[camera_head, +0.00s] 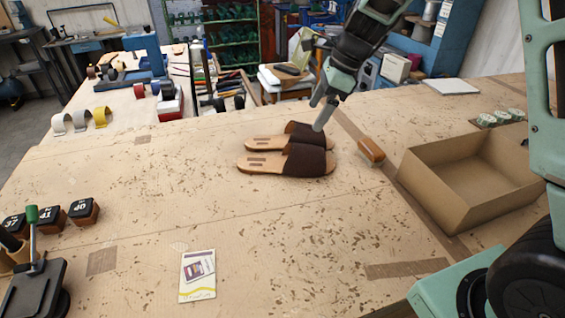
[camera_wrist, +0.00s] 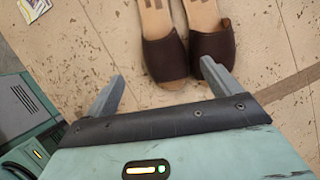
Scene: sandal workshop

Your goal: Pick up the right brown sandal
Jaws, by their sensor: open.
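Two brown sandals lie side by side on the worktable, toes pointing right in the head view. The nearer sandal (camera_head: 308,160) shows on the left in the wrist view (camera_wrist: 160,52). The farther sandal (camera_head: 270,142) shows on the right in the wrist view (camera_wrist: 212,46). With the toes this way, the nearer one lies on the right-foot side. My gripper (camera_head: 321,114) is open and empty above the toe end of the pair.
A brown block (camera_head: 371,150) lies right of the toes. An open cardboard box (camera_head: 440,198) stands farther right, with several small tins (camera_head: 500,117) behind it. A card (camera_head: 197,275) lies at the front and stamped blocks (camera_head: 83,211) at left. The table (camera_head: 200,180) left of the sandals is clear.

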